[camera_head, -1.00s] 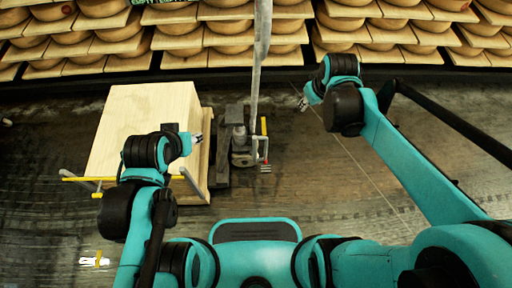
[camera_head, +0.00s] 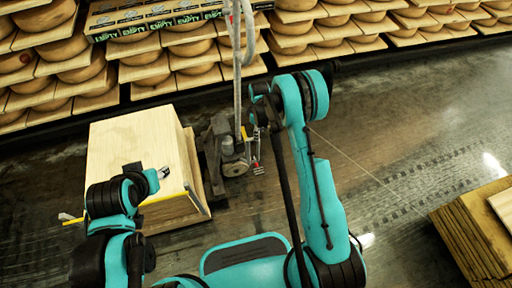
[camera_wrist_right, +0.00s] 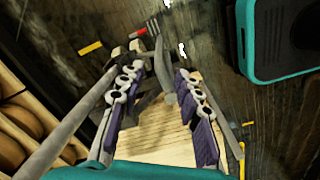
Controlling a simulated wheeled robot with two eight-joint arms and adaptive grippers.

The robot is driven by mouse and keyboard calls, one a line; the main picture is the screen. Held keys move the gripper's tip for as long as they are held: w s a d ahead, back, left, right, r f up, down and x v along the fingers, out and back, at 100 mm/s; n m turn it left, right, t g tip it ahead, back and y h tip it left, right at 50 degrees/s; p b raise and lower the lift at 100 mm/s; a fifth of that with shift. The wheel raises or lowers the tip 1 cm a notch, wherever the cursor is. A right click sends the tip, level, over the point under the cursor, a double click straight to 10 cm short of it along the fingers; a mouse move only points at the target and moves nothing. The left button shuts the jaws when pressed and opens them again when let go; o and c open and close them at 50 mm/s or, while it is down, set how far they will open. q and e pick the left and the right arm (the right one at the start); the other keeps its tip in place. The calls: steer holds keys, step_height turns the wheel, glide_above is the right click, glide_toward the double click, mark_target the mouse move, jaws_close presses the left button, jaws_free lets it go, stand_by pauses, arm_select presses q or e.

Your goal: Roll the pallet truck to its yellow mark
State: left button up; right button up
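The pallet truck (camera_head: 228,148) stands mid-left in the head view, with a dark drive unit and a tall grey handle (camera_head: 236,70). A pale wooden box load (camera_head: 135,145) sits to its left. My right gripper (camera_head: 257,101) is close to the handle's right side. In the right wrist view its fingers (camera_wrist_right: 160,78) are apart, with a curved grey bar (camera_wrist_right: 162,72) showing between them; contact cannot be told. My left gripper (camera_head: 163,173) is over the box's front part, its fingers too small to read. Yellow strips show by the box (camera_head: 172,199) and near the drive unit (camera_head: 244,133); which is the mark is unclear.
Shelves of cheese wheels (camera_head: 190,50) line the back. A stack of wooden boards (camera_head: 470,240) stands at the right front. The dark floor (camera_head: 400,140) between the shelves and the stack is clear.

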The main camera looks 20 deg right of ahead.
mark_target(259, 145)
step_height(259, 145, down, 11)
steer(key=b, duration=0.3)
steer(key=shift+f+b, duration=0.1)
steer(key=shift+b, duration=0.3)
jaws_close()
